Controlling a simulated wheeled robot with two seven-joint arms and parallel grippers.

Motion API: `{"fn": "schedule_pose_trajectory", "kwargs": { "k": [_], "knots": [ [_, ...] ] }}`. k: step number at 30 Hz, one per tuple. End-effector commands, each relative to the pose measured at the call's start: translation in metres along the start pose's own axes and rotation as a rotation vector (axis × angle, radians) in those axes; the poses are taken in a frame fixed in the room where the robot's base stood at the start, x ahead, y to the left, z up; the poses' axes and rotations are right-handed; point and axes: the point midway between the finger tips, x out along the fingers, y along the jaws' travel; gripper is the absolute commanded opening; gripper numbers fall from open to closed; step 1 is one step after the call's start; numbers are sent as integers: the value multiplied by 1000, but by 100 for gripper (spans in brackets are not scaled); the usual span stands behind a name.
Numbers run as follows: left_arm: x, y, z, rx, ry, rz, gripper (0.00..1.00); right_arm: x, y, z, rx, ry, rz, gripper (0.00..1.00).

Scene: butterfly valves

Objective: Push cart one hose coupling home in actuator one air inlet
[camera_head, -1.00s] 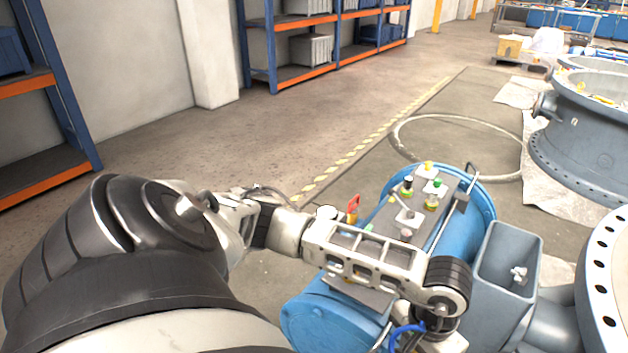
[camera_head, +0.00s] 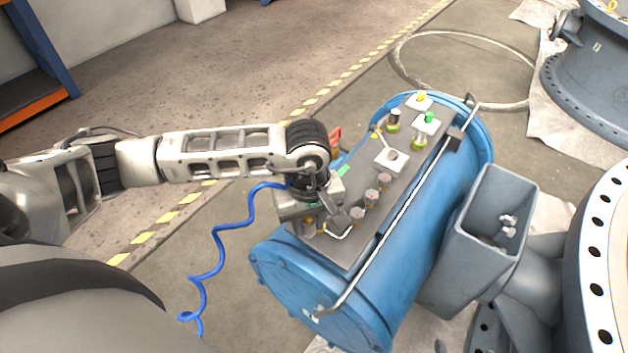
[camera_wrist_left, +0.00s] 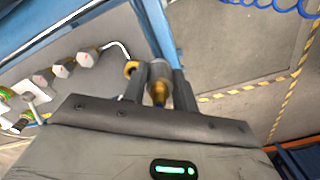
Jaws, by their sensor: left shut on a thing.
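My left gripper (camera_head: 325,212) is over the near end of the grey top plate (camera_head: 365,230) of a blue cylindrical actuator (camera_head: 425,250). In the left wrist view its two fingers (camera_wrist_left: 160,92) are shut on a silver and brass hose coupling (camera_wrist_left: 159,78). A coiled blue hose (camera_head: 218,245) hangs from the gripper's left side; blue coils also show in the left wrist view (camera_wrist_left: 268,5). A brass fitting (camera_wrist_left: 131,68) is beside the left finger. The air inlet cannot be told apart, and whether the coupling touches it is hidden. My right gripper is not in view.
Several grey knobs (camera_head: 371,197), a bent metal tube and coloured fittings (camera_head: 424,120) stand on the plate. A long thin rod (camera_head: 400,210) runs along it. A grey open box (camera_head: 490,235) and flanged valve bodies (camera_head: 600,270) are at right.

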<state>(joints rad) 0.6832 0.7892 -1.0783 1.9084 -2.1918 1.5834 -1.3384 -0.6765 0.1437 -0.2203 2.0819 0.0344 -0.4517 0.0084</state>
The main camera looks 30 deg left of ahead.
Motion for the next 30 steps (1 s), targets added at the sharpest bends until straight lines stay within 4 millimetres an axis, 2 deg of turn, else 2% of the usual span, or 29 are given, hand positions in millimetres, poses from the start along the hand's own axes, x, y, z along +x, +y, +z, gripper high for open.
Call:
{"fn": "schedule_pose_trajectory", "kwargs": {
  "k": [3, 30],
  "knots": [
    [0, 5, -8, -286, 4, 2, 8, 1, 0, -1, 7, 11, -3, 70],
    [-13, 33, -55, -2486, -3, 3, 8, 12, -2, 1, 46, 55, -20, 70]
  ]
}}
